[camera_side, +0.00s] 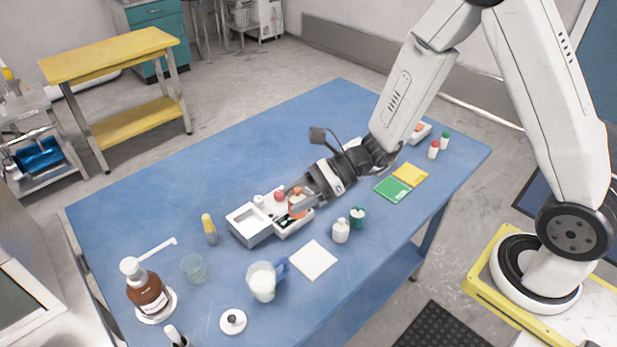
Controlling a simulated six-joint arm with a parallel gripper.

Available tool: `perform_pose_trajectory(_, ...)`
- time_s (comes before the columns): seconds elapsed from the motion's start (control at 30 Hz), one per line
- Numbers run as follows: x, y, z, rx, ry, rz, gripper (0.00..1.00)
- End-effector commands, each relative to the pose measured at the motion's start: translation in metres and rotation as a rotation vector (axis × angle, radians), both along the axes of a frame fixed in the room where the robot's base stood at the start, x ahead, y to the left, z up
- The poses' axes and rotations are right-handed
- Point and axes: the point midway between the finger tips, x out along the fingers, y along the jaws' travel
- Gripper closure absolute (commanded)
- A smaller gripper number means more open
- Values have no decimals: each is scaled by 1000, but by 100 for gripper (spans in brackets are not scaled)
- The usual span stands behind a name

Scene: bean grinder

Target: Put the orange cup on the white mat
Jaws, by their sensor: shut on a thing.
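The orange cup (296,211) is at the tip of my gripper (299,204), at the right end of a white box-like machine. My gripper is shut on the cup and its fingers hide part of it. I cannot tell whether the cup touches the machine or hangs just above it. The white mat (313,260) lies flat and bare on the blue table, in front of the machine and below my gripper in the picture.
The white machine (250,224) has an open grey tray. A white bottle (341,231) and a green-and-white jar (357,217) stand right of the mat. A white pitcher (262,283) with a blue handle stands left of it. Green (392,189) and yellow (410,174) pads lie farther right.

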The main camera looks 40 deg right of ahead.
Motion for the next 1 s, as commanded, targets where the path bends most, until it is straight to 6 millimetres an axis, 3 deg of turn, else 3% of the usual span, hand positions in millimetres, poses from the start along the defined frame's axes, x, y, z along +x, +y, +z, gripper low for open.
perform_pose_trajectory(0.47, -4, 3, -7, 0, 4, -41, 100)
perform_pose_trajectory(1.0, -24, -3, -47, -1, 6, -305, 100)
